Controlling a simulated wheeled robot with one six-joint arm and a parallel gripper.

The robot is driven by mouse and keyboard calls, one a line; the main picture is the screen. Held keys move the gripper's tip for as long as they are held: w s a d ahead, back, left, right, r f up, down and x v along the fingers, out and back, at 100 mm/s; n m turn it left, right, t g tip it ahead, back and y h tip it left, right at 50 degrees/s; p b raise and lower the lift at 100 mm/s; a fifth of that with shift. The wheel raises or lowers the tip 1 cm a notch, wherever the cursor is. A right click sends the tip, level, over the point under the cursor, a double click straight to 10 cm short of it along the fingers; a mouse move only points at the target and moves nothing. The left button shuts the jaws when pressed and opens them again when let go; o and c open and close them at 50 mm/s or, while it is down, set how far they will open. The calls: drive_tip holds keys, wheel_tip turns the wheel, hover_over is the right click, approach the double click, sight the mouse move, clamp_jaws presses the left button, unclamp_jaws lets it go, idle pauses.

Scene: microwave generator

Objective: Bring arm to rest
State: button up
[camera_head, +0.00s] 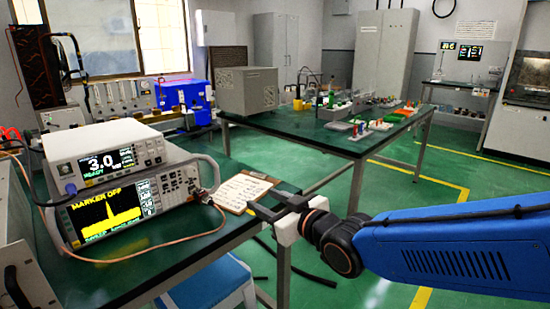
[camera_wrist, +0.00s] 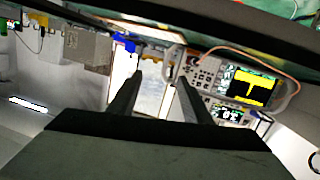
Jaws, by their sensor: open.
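My gripper (camera_head: 270,210) is at the end of my blue arm, near the right edge of the near table in the head view. Its fingers point left toward the instruments, next to a clipboard with paper (camera_head: 240,190). In the wrist view my gripper (camera_wrist: 158,85) shows two dark fingers apart with nothing held between them. Whether the fingers touch the table or clipboard cannot be told.
A microwave generator (camera_head: 100,162) reading 3.0 sits on a spectrum display unit (camera_head: 125,208) on the near table, with an orange cable looping in front. A blue stool (camera_head: 208,284) stands below. A green table (camera_head: 300,135) with parts stands behind. Green floor is open at right.

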drive_tip(key=s+d+f+m+g+h, duration=0.1)
drive_tip(key=d+f+m+h, duration=0.2)
drive_tip(key=d, duration=0.7)
drive_tip(key=s+d+f+m+g+h, duration=0.1)
drive_tip(key=s+d+f+m+h, duration=0.2)
drive_tip(key=d, duration=0.7)
drive_tip(key=s+d+f+m+g+h, duration=0.1)
drive_tip(key=s+d+f+g+h, duration=0.1)
drive_tip(key=s+d, duration=0.5)
drive_tip(key=s+d+f+m+g+h, duration=0.2)
drive_tip(key=s+d+f+g, duration=0.1)
drive_tip(key=s+d, duration=0.4)
drive_tip(key=shift+s+h, duration=0.3)
drive_tip(key=shift+s, duration=0.85)
drive_tip(key=shift+d+f, duration=0.1)
